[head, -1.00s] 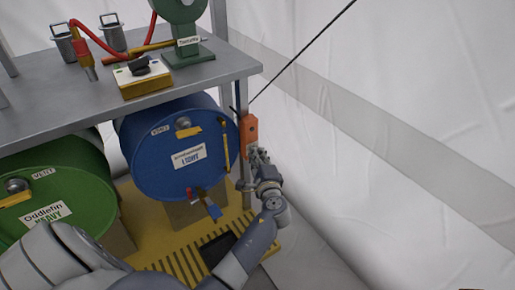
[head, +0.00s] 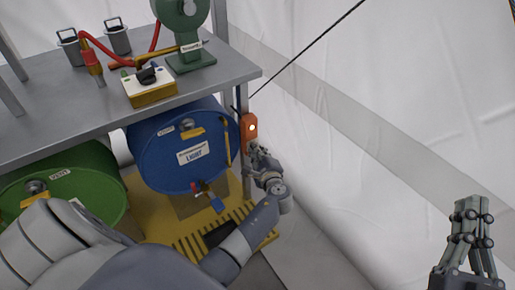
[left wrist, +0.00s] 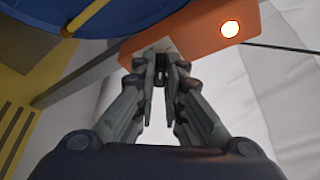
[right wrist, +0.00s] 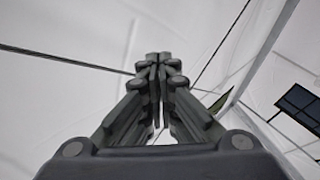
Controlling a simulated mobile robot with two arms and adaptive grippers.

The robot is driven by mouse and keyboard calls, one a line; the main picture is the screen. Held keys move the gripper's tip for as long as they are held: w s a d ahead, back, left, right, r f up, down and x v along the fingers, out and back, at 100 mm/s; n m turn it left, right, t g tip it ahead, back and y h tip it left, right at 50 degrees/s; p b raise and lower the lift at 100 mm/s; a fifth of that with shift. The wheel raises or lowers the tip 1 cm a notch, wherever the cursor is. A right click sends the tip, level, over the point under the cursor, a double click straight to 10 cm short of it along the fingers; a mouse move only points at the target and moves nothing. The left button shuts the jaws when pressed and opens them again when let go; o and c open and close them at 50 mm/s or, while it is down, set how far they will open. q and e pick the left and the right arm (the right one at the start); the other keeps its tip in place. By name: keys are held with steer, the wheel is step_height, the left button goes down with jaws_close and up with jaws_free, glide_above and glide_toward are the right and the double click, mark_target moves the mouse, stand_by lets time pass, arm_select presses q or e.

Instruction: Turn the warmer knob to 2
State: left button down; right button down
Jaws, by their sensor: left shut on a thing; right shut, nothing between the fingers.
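The orange box (head: 248,128) is fixed to the table's right front post, and its round light glows; it also shows in the left wrist view (left wrist: 195,40). My left gripper (head: 255,150) is at the box's lower end. In the left wrist view its fingers (left wrist: 160,68) are shut on a small dark part at the box's grey end, seemingly the warmer knob (left wrist: 160,72). The fingers hide most of that part, and I cannot read any number. My right gripper (head: 473,208) is shut and empty, raised at the lower right, well away from the box.
A blue drum (head: 185,145) and a green drum (head: 70,190) lie under the grey table (head: 55,125). On the table stand a yellow-and-white box with a black knob (head: 148,76), a green device (head: 188,35) and metal cups. A dark cord (head: 305,54) runs up from the post.

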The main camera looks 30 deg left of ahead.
step_height(320, 180, down, 16)
steer(key=s+d+g+h+p, duration=0.2)
steer(key=d+g+h+p, duration=0.15)
steer(key=g, duration=0.65)
steer(key=s+d+f+g+h+p, duration=0.3)
steer(key=s+f+g, duration=0.55)
steer(key=s, duration=0.65)
arm_select(q)
steer(key=shift+w+d+r+m+g+y+b, duration=0.15)
steer(key=shift+m+g+y+b, duration=0.25)
steer(key=shift+m+g, duration=1.2)
steer(key=shift+w+f+m+g+y+b, duration=0.15)
steer(key=shift+m+g+y+b, duration=0.5)
steer(key=shift+m, duration=1.6)
steer(key=shift+w+d+r+m+g+y+b, duration=0.1)
steer(key=shift+w+m+g+y, duration=0.1)
steer(key=shift+m+g, duration=1.5)
arm_select(e)
steer(key=w+a+r+t+y, duration=0.1)
steer(key=w+r+t, duration=0.1)
steer(key=w, duration=0.3)
steer(key=w+a+r+t+y, duration=0.1)
steer(key=w+r+t, duration=0.1)
steer(key=w+t, duration=0.2)
steer(key=shift+w, duration=1.1)
arm_select(q)
steer(key=shift+m+t, duration=0.25)
arm_select(e)
steer(key=shift+a, duration=0.1)
